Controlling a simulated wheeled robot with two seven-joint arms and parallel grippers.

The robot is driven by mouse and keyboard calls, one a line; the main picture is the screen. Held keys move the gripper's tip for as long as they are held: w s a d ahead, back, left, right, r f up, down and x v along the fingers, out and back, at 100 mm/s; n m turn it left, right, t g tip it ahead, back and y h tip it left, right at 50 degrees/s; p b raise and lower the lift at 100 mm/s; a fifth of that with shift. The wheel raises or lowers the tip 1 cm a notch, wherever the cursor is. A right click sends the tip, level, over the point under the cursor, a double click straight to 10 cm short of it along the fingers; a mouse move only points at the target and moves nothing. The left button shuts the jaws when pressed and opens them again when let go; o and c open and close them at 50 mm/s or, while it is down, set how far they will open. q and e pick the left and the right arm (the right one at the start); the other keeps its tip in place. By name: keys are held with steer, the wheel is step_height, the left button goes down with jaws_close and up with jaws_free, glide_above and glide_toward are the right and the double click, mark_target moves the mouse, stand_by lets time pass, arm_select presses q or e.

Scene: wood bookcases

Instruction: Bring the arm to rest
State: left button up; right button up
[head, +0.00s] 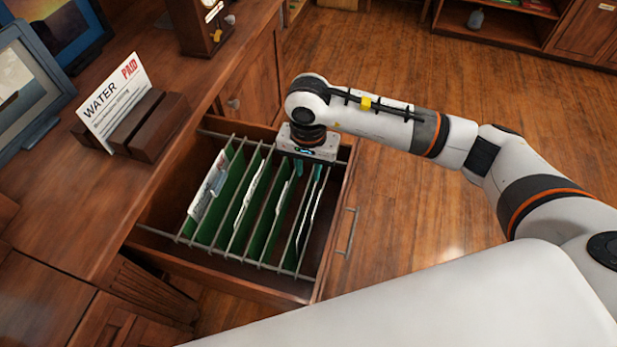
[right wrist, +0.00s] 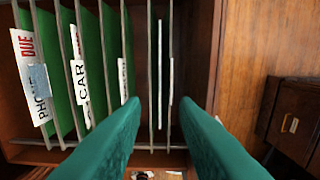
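My right arm (head: 375,112) reaches in from the right, with its gripper (head: 308,171) pointing down over the open drawer (head: 170,255). In the right wrist view its two teal fingers (right wrist: 160,108) are spread apart with nothing gripped between them. Thin white papers (right wrist: 160,75) stand edge-on in the drawer beyond the fingertips. Whether the fingertips are above or level with the rails is hard to tell. My left gripper is not in view.
The drawer holds green hanging folders (head: 232,185) on metal rails, some with white papers. On the desk, a wooden holder (head: 150,125) carries a WATER bill (head: 115,100) marked PAID, near picture frames (head: 25,85). Open wooden floor (head: 400,210) lies right of the drawer.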

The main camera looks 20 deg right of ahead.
steer(key=shift+r, duration=0.35)
stand_by(0.4)
